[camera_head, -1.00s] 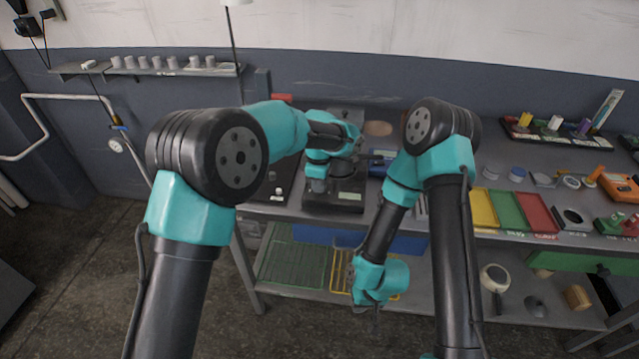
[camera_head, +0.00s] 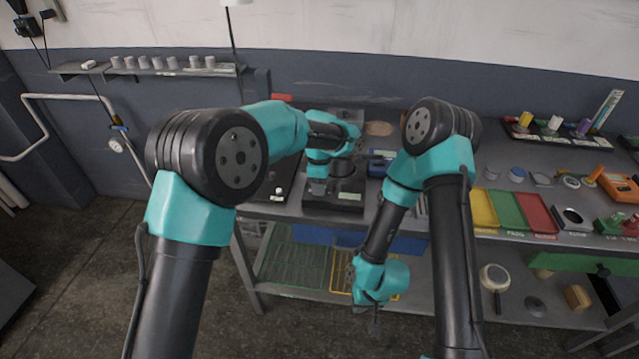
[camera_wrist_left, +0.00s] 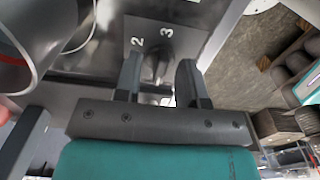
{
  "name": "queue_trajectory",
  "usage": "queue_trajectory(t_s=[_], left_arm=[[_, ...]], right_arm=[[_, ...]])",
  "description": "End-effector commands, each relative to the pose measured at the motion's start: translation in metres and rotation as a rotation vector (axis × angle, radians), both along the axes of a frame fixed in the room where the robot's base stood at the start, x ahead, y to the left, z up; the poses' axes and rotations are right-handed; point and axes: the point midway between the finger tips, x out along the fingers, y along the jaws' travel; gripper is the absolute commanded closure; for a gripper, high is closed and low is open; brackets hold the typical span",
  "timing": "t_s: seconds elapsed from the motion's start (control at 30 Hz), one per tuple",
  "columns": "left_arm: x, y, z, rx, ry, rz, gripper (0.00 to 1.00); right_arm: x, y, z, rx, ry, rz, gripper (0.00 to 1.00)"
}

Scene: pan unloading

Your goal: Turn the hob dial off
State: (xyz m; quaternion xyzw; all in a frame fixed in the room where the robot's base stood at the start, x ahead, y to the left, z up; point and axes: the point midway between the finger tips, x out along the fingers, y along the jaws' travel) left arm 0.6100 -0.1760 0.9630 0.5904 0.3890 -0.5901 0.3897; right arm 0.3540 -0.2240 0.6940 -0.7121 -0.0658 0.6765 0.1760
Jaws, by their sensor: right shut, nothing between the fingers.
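The hob (camera_head: 335,205) is a dark box with a label on its front, near the front edge of the bench. In the left wrist view, its dark dial (camera_wrist_left: 156,62) sits on a panel beside the printed numbers 2 and 3. My left gripper (camera_wrist_left: 160,82) is open, with one finger on each side of the dial and small gaps showing. In the head view my left wrist hides the fingertips and the dial. My right gripper (camera_head: 375,320) is shut and empty, hanging low in front of the bench.
A grey round vessel (camera_wrist_left: 32,30) stands close to my left fingers. A blue item (camera_head: 378,163) lies right of the hob. Yellow, green and red trays (camera_head: 508,212) lie further right. A lower shelf with wire racks (camera_head: 292,268) is under the bench.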

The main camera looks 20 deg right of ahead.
Motion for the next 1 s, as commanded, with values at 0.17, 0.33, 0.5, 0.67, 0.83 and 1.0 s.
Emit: queue_trajectory(t_s=[0.17,0.33,0.5,0.67,0.83,1.0], left_arm=[[0.0,0.0,0.0,0.0,0.001,0.0,0.63],[0.0,0.0,0.004,0.0,0.0,-0.001,0.63],[0.0,0.0,0.02,-0.001,-0.002,0.0,0.63],[0.0,0.0,0.048,-0.002,-0.001,0.001,0.63],[0.0,-0.001,0.081,-0.002,-0.002,-0.001,0.63],[0.0,0.0,0.113,-0.002,-0.002,0.0,0.63]], right_arm=[[0.0,0.0,0.0,0.0,0.0,0.0,1.0],[0.0,0.0,0.0,0.0,0.0,0.0,1.0],[0.0,0.0,0.0,0.0,0.0,0.0,1.0],[0.0,0.0,0.0,0.0,0.0,0.0,1.0],[0.0,0.0,0.0,0.0,0.0,0.0,1.0],[0.0,0.0,0.0,0.0,0.0,0.0,1.0]])
